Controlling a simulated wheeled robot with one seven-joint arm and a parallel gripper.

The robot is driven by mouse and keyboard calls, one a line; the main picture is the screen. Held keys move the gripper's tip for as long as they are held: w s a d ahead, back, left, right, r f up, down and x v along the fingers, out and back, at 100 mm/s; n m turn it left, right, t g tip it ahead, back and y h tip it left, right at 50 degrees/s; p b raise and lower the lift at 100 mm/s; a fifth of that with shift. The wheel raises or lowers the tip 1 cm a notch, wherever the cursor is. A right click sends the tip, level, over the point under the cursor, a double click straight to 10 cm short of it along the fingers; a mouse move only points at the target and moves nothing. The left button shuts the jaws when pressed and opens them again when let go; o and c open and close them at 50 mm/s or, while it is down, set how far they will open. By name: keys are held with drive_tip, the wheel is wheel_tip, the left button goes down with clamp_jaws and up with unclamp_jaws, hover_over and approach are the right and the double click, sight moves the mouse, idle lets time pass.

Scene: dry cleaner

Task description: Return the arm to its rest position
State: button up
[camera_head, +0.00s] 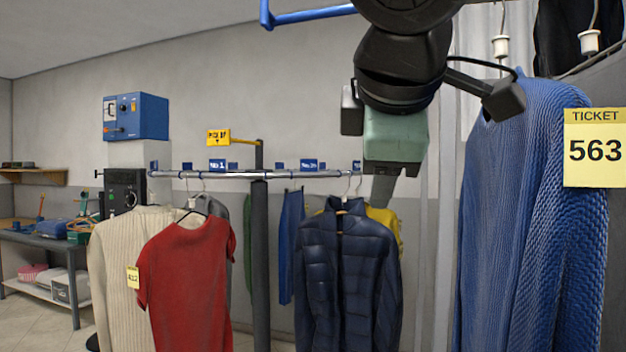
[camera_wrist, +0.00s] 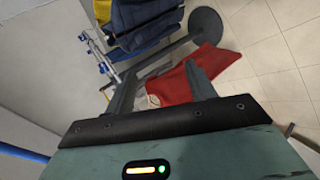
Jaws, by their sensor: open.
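My gripper (camera_head: 385,188) hangs below my dark arm at the upper right of the head view, with its green housing and grey fingers pointing down. In the wrist view my gripper (camera_wrist: 158,80) has its two fingers spread wide apart, with nothing held between them. A red short-sleeved garment (camera_head: 190,275) hangs on the rail at the left, clear of the gripper in the head view. The red garment (camera_wrist: 225,62) shows beyond the fingers in the wrist view, partly hidden by one finger.
A blue knitted sweater (camera_head: 520,210) with ticket 563 (camera_head: 595,148) hangs close at the right. A navy puffer jacket (camera_head: 348,275) hangs below the gripper on the rail (camera_head: 285,175). A cream garment (camera_head: 115,270) hangs at the left. A work table (camera_head: 45,241) stands far left.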

drive_tip(key=s+d+f+m+g, duration=0.1)
drive_tip(key=s+f+g, duration=0.15)
drive_tip(key=f, duration=0.75)
drive_tip(key=s+f+m+g, duration=0.1)
drive_tip(key=s+f+g, duration=0.15)
drive_tip(key=f, duration=0.65)
drive_tip(key=s+d+f+m+g, duration=0.2)
drive_tip(key=s+f, duration=0.3)
drive_tip(key=f, duration=0.3)
drive_tip(key=s+d+f+m+g+y, duration=0.1)
drive_tip(key=s+d+f+m+g, duration=0.2)
drive_tip(key=s+f, duration=0.3)
wheel_tip(320, 180, down, 2)
drive_tip(key=shift+s+d+f+m+g+y, duration=0.2)
drive_tip(key=shift+d+m+g+y, duration=0.1)
drive_tip(key=shift+m, duration=0.5)
